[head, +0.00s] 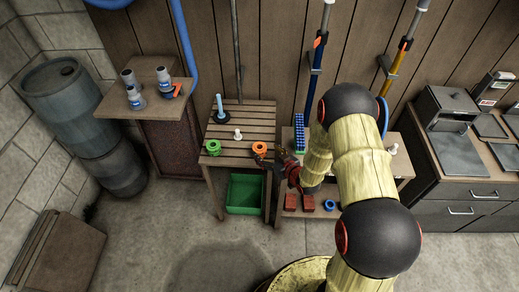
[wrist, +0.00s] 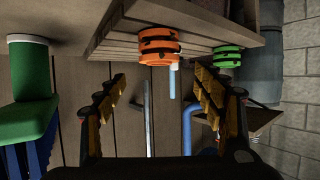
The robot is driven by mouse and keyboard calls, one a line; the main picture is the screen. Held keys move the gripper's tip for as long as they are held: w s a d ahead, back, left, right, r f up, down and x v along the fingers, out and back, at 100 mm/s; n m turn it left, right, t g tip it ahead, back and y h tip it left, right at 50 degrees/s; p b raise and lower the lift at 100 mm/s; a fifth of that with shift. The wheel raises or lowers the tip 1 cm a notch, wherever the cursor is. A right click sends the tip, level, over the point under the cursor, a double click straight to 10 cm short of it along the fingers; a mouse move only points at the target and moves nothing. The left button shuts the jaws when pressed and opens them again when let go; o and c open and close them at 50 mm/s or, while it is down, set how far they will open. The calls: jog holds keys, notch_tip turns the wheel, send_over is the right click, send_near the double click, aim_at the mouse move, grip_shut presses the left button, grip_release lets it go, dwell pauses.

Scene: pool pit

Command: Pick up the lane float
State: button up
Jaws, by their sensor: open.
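Two spool-shaped floats stand on the slatted wooden table in the head view; the task does not say which one is the lane float. The orange float (head: 260,149) stands at the table's right front. The green float (head: 213,147) stands at its left front. In the wrist view, the orange float (wrist: 159,47) shows above the space between my fingers, and the green float (wrist: 227,57) is farther right. My gripper (head: 268,162) is open and empty, close to the orange float at the table's front right edge. Its spread fingers (wrist: 160,88) show in the wrist view. No contact with either float is visible.
The slatted table (head: 247,121) also holds a light-blue upright handle (head: 220,105) and a small white piece (head: 238,134). A green bin (head: 244,194) sits below. A bench with a blue brush (head: 299,132) stands right. Open floor lies in front.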

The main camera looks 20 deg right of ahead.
aim_at(258, 146)
jog(key=shift+a+f, duration=0.15)
jog(key=shift+f, duration=0.15)
jog(key=shift+w+a+f, duration=0.15)
jog(key=shift+w+f, duration=0.05)
jog(key=shift+w, duration=0.1)
jog(key=b+x, duration=0.1)
jog(key=x, duration=0.2)
jog(key=b+x, duration=0.1)
jog(key=x, duration=0.2)
jog(key=shift+w+f, duration=0.3)
jog(key=shift+f, duration=0.05)
jog(key=shift+c, duration=1.2)
jog(key=shift+r, duration=0.1)
jog(key=c, duration=1)
